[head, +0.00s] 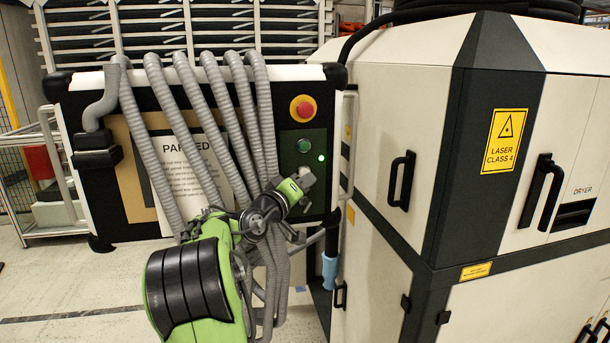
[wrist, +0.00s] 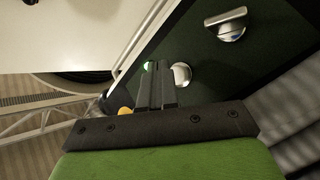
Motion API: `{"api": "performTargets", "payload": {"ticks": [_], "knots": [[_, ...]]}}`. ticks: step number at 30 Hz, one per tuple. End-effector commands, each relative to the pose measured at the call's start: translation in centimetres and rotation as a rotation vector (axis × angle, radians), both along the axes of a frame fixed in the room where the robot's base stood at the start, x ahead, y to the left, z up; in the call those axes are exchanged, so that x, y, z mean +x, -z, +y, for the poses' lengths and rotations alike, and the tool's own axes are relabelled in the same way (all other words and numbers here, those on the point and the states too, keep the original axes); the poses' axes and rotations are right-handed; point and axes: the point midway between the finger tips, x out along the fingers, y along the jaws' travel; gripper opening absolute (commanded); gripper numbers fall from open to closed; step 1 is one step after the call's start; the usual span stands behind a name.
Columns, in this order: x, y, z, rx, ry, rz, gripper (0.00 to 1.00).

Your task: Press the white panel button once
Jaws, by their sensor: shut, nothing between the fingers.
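The black control panel (head: 328,120) is on the end of the grey-hosed unit. In the wrist view, a pale round button (wrist: 181,75), which looks like the white one, sits just right of my gripper's fingertips (wrist: 155,70). Whether they touch it I cannot tell. My gripper is shut and empty; in the head view (head: 306,178) it is in front of the lower panel, hiding the white button there. Above it are a green button (head: 304,145), a small lit green lamp (head: 322,157) and a red emergency stop (head: 303,108) on yellow.
A silver rotary knob (wrist: 228,24) is on the panel beyond the pale button. Grey hoses (head: 205,130) hang left of the panel, over a printed sign (head: 198,155). A large dryer cabinet (head: 395,110) stands close on the right.

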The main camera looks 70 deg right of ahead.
Motion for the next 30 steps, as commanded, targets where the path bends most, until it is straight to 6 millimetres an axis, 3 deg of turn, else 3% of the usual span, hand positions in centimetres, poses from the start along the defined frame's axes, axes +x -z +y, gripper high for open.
{"api": "performTargets", "payload": {"ticks": [30], "knots": [[0.6,-0.1,-1.2,0.001,0.001,0.000,0.00]]}}
